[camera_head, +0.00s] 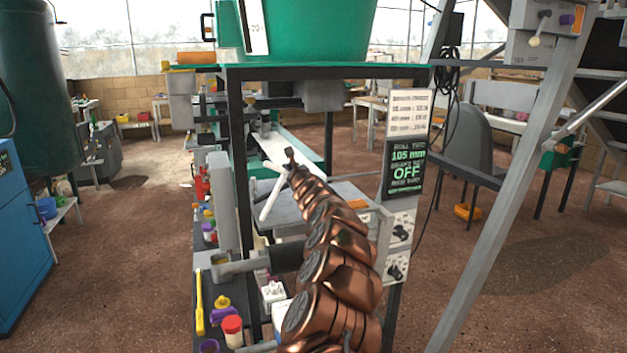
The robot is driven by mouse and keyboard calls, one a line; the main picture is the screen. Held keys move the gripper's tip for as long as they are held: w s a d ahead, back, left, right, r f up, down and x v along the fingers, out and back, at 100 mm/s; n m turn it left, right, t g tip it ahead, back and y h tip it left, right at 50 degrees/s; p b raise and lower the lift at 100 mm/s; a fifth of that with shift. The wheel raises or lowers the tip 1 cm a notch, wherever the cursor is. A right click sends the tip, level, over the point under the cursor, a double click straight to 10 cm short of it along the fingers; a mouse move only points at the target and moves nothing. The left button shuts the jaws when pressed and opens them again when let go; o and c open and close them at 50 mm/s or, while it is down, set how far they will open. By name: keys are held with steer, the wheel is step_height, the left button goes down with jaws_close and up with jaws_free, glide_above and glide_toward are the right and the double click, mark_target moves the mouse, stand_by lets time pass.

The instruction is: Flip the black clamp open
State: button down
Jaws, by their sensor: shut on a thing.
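My arm reaches forward from the bottom centre in copper-coloured links. My gripper (290,156) is small and dark at its far end, in front of the long pale bed of the green machine. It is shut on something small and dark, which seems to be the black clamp. The clamp's outline cannot be told apart from the gripper, and how far it is flipped cannot be seen. A white bar (270,199) slants down to the left just below the gripper.
A green-topped frame (330,73) stands over the work area, with a dark post (241,160) left of my arm. Sign boards (403,167) hang close on the right. Below left, a dark shelf holds a yellow-handled tool (199,305) and a red-capped jar (232,331).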

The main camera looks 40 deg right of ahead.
steer(key=shift+a+r, duration=0.1)
steer(key=shift+a, duration=0.05)
steer(key=c, duration=1.1)
jaws_free()
